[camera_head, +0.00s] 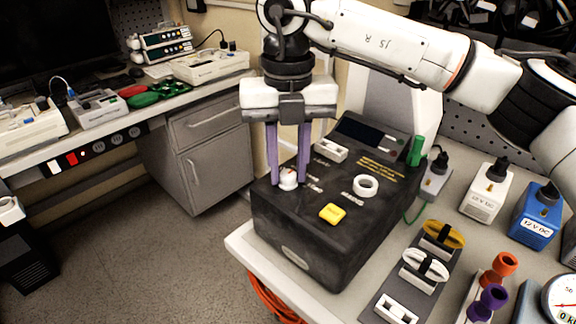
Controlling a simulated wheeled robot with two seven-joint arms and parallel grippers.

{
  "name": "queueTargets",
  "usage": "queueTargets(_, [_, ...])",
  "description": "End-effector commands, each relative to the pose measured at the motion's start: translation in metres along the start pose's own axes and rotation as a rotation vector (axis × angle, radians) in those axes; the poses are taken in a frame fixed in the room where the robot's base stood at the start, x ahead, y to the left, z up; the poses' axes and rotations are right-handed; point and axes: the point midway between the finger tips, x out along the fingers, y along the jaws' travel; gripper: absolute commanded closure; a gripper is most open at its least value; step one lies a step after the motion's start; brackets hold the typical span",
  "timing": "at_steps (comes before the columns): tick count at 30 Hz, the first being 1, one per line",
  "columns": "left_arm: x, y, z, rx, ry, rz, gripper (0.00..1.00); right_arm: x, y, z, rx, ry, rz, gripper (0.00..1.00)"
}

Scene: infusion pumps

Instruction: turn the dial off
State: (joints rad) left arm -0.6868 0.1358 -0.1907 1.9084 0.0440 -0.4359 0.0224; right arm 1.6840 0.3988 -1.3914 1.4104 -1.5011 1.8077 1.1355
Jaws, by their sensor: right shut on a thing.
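The black control box (306,237) stands on the corner of a light table. A small white dial (288,180) with a reddish mark sits on its top near the left edge. My right gripper (288,180) points straight down over the box, its purple fingers shut on the dial, one on each side. The box top also has a white rocker switch (330,148), a round white knob (365,186), a yellow button (332,214), a green lever (416,150) and a dark display. The labels around the dial are partly hidden by the fingers. My left gripper is not in view.
Right of the box lie a strip with clamps (425,265), a white adapter (486,192), a blue 12 V DC adapter (536,217), purple and orange knobs (488,303) and a gauge (562,300). A workbench with devices stands at left. Grey floor lies between.

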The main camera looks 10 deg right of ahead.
Motion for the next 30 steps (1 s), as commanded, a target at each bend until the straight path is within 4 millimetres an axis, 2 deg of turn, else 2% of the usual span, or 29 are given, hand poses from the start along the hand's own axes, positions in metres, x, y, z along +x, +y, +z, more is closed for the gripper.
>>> queueTargets(30, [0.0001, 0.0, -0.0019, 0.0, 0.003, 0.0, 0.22, -0.0016, 0.0001, 0.0005, -0.916, -0.003, 0.0, 0.97])
